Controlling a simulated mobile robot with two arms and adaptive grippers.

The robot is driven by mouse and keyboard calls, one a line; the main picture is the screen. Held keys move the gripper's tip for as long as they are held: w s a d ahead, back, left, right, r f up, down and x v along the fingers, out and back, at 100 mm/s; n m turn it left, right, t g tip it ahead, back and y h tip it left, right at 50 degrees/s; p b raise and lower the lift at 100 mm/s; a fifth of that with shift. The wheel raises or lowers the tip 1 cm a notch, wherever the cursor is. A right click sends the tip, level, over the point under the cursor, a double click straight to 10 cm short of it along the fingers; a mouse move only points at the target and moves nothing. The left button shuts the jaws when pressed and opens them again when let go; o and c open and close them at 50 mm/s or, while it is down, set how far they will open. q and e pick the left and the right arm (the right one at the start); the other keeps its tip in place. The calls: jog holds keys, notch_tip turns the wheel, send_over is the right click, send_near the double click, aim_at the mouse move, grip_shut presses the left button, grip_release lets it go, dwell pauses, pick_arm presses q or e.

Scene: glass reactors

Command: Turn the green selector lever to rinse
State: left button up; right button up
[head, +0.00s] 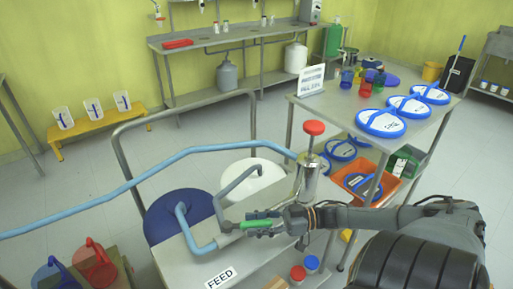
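The green selector lever (254,224) sticks out sideways from the metal pipework on the bench with the FEED label (221,278). It points right, toward my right gripper (262,222). My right gripper reaches in from the right, with one finger above and one below the lever's free end. Whether the fingers press on the lever is too small to tell. No rinse marking can be read; part of the lever's end and mount is hidden by the fingers. My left gripper is not in view.
A steel cylinder with a red knob (314,128) stands just behind my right gripper. A blue hose (130,186) crosses from the left to it. Blue and white round lids (262,178) lie behind the pipes. A table with blue lids (383,122) stands at the right.

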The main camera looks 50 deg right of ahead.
jog(key=v, duration=1.2)
jog(key=shift+c, duration=0.2)
